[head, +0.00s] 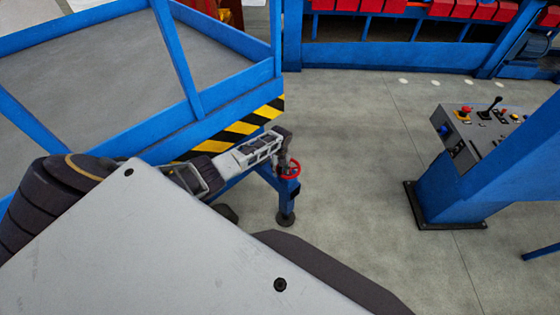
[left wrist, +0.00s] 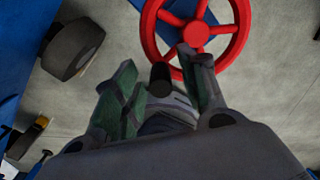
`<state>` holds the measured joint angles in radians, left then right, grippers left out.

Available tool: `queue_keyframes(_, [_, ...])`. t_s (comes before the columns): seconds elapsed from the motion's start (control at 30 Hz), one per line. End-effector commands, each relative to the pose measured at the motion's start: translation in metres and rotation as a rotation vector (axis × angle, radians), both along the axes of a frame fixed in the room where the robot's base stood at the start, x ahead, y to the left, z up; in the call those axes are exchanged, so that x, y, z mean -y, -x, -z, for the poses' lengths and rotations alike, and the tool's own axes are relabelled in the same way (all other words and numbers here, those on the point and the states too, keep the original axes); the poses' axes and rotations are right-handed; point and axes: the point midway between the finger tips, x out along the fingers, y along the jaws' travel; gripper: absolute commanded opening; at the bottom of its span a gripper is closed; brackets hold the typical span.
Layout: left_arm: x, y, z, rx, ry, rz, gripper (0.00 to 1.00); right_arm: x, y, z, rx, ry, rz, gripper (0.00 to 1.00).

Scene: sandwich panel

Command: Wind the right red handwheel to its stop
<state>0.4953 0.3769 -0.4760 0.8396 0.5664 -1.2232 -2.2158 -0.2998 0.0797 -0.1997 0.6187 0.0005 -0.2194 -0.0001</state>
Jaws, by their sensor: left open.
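The red handwheel (head: 290,170) sits on top of a blue leg at the corner of a blue platform. In the left wrist view the handwheel (left wrist: 232,45) fills the top centre, with spokes and a round hub. My left gripper (head: 284,146) is just above the wheel in the head view. In the left wrist view my left gripper (left wrist: 160,68) is open, with its right fingertip overlapping the near rim. A dark round knob (left wrist: 160,80) shows between the fingers by the rim; I cannot tell whether they touch it. My right gripper is not in view.
The blue platform (head: 235,75) with yellow-black striping fills the left. A control console (head: 470,125) on a blue post stands to the right. Blue framework with red blocks (head: 400,28) runs along the back. The grey floor between is clear.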

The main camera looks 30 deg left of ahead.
Motion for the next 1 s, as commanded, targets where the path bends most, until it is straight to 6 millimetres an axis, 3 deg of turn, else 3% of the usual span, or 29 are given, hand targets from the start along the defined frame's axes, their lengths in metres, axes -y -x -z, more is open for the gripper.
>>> queue_keyframes(0.37, [0.000, -0.001, -0.013, 0.001, 0.001, 0.000, 0.42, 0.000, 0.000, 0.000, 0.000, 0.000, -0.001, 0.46])
queue_keyframes(1.0, [-0.001, -0.001, -0.067, 0.001, -0.001, 0.001, 0.42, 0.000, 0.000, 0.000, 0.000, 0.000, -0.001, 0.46])
